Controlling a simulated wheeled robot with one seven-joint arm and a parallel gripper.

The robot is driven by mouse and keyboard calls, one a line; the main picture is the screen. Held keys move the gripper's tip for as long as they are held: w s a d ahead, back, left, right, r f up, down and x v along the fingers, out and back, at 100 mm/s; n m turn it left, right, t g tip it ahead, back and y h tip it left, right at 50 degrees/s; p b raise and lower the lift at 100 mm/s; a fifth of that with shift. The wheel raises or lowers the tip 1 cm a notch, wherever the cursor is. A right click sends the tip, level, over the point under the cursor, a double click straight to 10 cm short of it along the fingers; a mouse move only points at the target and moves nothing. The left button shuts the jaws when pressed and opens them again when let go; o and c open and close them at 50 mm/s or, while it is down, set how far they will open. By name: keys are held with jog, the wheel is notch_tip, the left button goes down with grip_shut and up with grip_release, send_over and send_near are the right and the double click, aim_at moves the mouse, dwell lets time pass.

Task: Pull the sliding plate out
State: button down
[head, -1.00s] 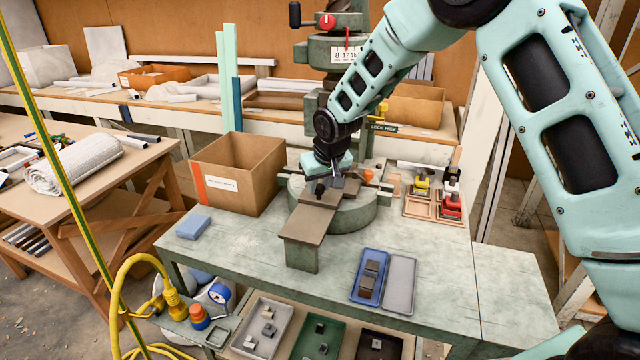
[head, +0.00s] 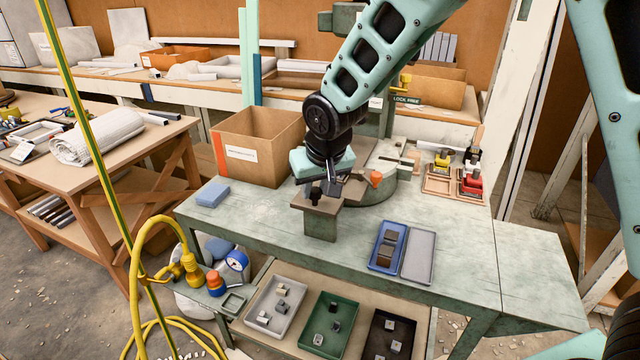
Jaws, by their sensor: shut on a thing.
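The sliding plate (head: 327,205), flat and brown, lies over the small green support at the front of the press bed. My gripper (head: 322,188) is over its front part, shut on the dark upright handle of the plate; the jaws hide part of this grip. The round green press bed (head: 372,190) stands behind and to the right. An orange knob (head: 376,178) shows on the bed. My arm and gripper hide part of the plate and part of the press.
A cardboard box (head: 258,148) stands left of the press and a blue block (head: 213,194) lies at the left. A blue tray (head: 388,245) with dark blocks and its grey lid lie at the front right.

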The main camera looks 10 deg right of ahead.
dwell(0.3)
jog(key=c, duration=1.2)
grip_release()
jog(key=shift+o, duration=0.2)
jog(key=shift+r, duration=0.15)
jog(key=v, duration=1.7)
jog(key=shift+b, duration=0.3)
jog(key=shift+s, duration=0.1)
jog(key=s+f+n+g, duration=0.2)
jog(key=s+f, duration=0.4)
jog(key=s, duration=0.6)
jog(key=s+f+n+g, duration=0.2)
jog(key=s+f, duration=0.3)
jog(key=s, duration=0.8)
jog(key=shift+f+n+p, duration=0.35)
jog(key=shift+n+p, duration=0.1)
jog(key=shift+n, duration=0.45)
